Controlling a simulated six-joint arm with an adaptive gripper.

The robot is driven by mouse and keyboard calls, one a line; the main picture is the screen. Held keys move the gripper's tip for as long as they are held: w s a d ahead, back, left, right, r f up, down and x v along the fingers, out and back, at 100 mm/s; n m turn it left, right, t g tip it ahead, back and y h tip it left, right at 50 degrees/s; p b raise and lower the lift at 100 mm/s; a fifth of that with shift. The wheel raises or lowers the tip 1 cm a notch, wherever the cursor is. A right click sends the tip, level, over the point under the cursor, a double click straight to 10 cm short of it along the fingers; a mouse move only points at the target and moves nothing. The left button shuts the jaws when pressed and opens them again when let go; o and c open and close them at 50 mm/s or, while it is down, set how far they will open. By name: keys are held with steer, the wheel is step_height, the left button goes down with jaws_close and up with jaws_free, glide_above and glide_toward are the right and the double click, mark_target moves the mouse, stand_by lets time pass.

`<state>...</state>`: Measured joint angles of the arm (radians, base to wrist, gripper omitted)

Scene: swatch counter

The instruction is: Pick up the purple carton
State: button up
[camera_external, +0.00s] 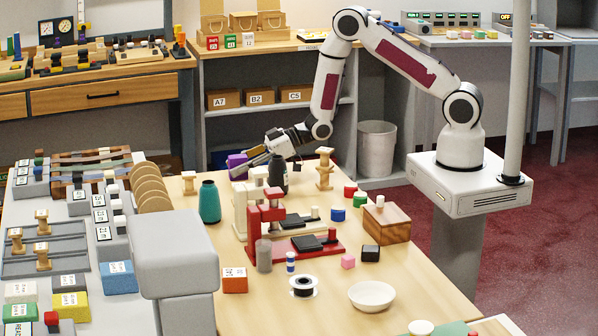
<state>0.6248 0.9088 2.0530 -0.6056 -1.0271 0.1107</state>
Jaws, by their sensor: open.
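The purple carton (237,166) stands near the far end of the wooden table, just left of my gripper, and is partly hidden behind it. My gripper (243,167) is open, with its fingers pointing left and slightly down. The fingertips overlap the carton in this view. I cannot tell whether they are around it, touching it or only in front of it.
A dark bottle (278,176) stands close under my gripper. A teal vase (209,202) is in front and to the left. A cream press (248,208) and a red press (268,230) stand nearer. A wooden spool stand (325,170) is to the right.

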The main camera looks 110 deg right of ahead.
mark_target(238, 156)
stand_by(0.4)
steer(key=c, duration=1.2)
steer(key=shift+r, duration=0.2)
steer(key=shift+r, duration=4.8)
